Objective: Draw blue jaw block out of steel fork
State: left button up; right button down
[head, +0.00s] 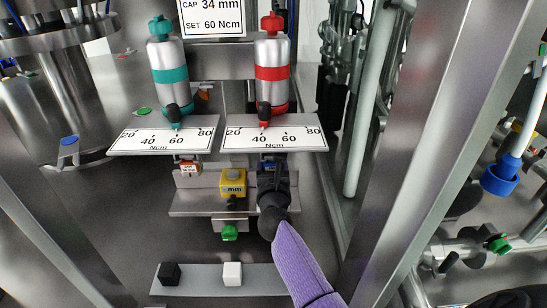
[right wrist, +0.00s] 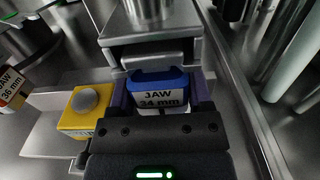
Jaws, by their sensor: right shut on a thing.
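The blue jaw block (right wrist: 158,80), labelled "JAW 34 mm", sits between the fingers of my right gripper (right wrist: 160,98) in the right wrist view. The gripper's dark fingers are shut on its two sides. The block's far edge lies against the steel fork (right wrist: 155,52); how deep it sits in the fork is hidden. In the head view, my right gripper (head: 272,168) reaches under the front edge of the right dial plate (head: 275,139), and it largely hides the block there. My left gripper is not in view.
A yellow block (head: 233,183) stands just left of my right gripper, also close in the wrist view (right wrist: 85,112). An orange-labelled jaw block (head: 188,168) is farther left. Red (head: 272,75) and teal (head: 168,77) cylinders stand above. A front shelf holds black (head: 169,274) and white (head: 232,274) cubes.

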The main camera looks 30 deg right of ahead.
jog(key=p+v, duration=0.2)
jog(key=v, duration=0.9)
dwell(0.6)
dwell(0.4)
